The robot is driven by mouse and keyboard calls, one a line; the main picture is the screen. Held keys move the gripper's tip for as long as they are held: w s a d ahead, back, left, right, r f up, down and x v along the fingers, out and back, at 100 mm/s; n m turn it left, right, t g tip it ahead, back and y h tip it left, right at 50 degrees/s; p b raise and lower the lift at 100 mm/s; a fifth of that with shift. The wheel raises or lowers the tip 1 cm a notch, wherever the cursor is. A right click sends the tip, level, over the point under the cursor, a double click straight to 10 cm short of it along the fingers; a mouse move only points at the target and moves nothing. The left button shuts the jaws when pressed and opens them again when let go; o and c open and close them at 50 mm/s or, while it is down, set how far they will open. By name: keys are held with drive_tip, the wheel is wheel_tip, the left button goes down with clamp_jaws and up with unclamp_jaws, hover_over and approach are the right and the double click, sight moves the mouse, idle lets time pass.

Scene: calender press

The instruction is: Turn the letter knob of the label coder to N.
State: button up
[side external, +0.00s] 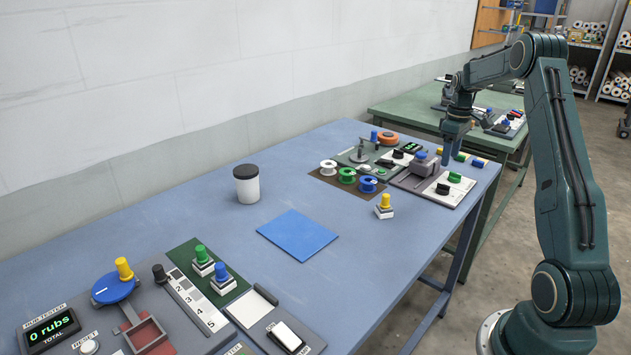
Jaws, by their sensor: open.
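My gripper (450,154) points down over the far right of the blue table, beside a grey panel (410,181). The fingers look empty; the gap between them is too small to make out. The panel carries a grey block with a blue knob (421,155), a black knob (442,188) and a green knob (454,177) on a white plate. Lettering is too small to read, so I cannot tell which part is the label coder's letter knob or where it points.
Three spools (347,175) and a yellow-topped stamp (384,206) sit left of the panel. A blue mat (297,235) and a black-lidded jar (247,184) stand mid-table. A rub tester (51,327) is at near left. Bare table surrounds the mat.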

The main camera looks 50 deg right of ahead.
sight(443, 188)
wheel_tip(443, 188, down, 10)
drive_tip(key=shift+r, duration=0.25)
idle(0.4)
drive_tip(key=c, duration=1)
